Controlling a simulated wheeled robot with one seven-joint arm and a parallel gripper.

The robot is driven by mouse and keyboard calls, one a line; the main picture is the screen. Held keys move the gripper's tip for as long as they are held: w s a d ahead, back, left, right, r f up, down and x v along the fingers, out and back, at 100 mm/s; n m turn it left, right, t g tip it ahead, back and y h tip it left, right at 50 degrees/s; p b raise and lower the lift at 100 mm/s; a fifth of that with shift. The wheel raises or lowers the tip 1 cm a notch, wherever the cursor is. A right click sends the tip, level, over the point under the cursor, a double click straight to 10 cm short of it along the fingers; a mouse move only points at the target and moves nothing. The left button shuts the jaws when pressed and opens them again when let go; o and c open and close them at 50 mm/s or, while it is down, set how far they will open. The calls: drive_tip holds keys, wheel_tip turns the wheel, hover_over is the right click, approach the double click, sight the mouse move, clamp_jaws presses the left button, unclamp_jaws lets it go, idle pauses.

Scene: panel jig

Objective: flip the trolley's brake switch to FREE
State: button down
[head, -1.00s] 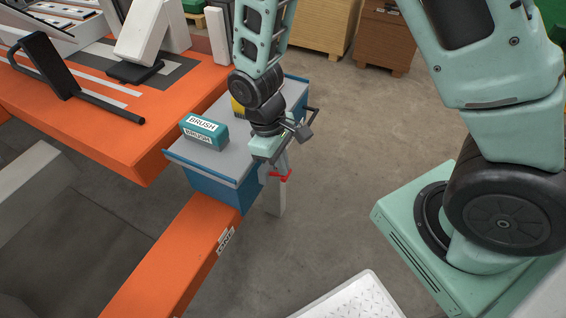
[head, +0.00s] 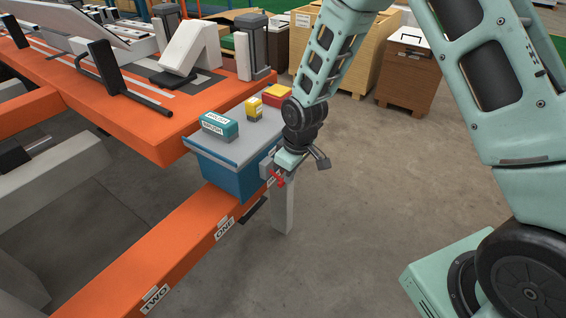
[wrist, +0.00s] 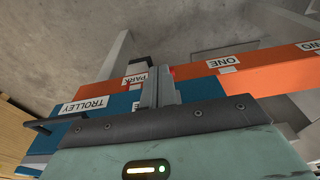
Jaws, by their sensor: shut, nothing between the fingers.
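The trolley (head: 225,178) is a blue box with a grey top, beside the orange bench. A red lever (head: 277,179) shows at its right side next to a small grey block (head: 267,165). My gripper (head: 283,172) is shut and empty, close beside the red lever. I cannot tell whether they touch. In the wrist view my shut fingers (wrist: 161,84) stand in front of the trolley's blue side, with a bit of red at their tip. The PARK label (wrist: 136,79) shows left of the fingers; the other switch label is mostly hidden behind them. The lever's setting is unclear.
A teal brush box (head: 219,126), a yellow block (head: 254,107) and a red-and-yellow box (head: 277,95) sit on the trolley top. An orange beam (head: 190,262) labelled ONE and TWO runs below. Floor to the right is clear; wooden crates (head: 407,75) stand behind.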

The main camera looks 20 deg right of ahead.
drive_tip(key=shift+s+d+f, duration=0.1)
drive_tip(key=shift+f, duration=0.6)
idle(0.4)
